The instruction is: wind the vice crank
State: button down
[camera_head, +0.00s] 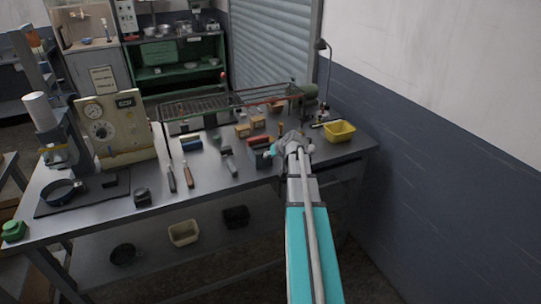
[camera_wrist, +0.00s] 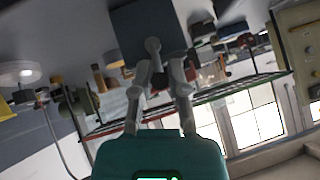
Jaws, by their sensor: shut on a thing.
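The vice (camera_head: 259,159), a small dark block with reddish upper parts, stands at the bench's front edge in the head view. A dark blue-grey block (camera_wrist: 140,22) in the wrist view, just beyond the fingertips, looks like its body. My gripper (camera_head: 279,147) is at the right side of the vice. In the wrist view my gripper (camera_wrist: 165,56) has its two grey fingers close together, shut on what appears to be the vice crank. The crank itself is mostly hidden by the fingers, so its angle cannot be told.
A yellow bin (camera_head: 340,131) stands right of my gripper on the bench (camera_head: 205,205). A long wire rack (camera_head: 205,107) runs behind the vice. Tools, including a hammer (camera_head: 229,163), lie to the left. A wall (camera_head: 450,150) bounds the right side.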

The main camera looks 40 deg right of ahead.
jog(key=c, duration=0.6)
grip_release()
jog(key=shift+c, duration=0.2)
jog(key=shift+d+f, duration=0.1)
